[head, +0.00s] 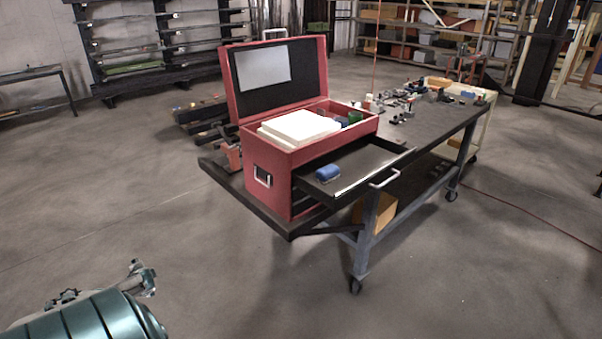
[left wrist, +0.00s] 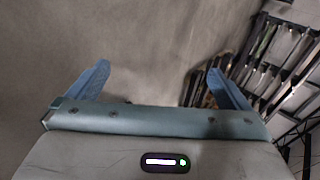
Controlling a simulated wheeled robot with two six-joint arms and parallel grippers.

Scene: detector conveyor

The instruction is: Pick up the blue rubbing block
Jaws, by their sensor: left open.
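The blue rubbing block (head: 327,173) lies in the open drawer (head: 362,170) of a red tool chest (head: 268,190), near the drawer's left front part. The chest stands on the near end of a dark-topped cart table. My left arm shows at the bottom left of the head view, over the floor and well apart from the cart. In the left wrist view my left gripper (left wrist: 158,84) is open, with two blue fingers spread and nothing between them. The block is not in the left wrist view. My right gripper is not in view.
The chest's lid (head: 278,75) is raised, and a white box (head: 299,127) sits in its top. The drawer has a silver front handle (head: 385,179). Small tools and parts lie at the table's far end. The floor (head: 150,225) left of the cart is clear.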

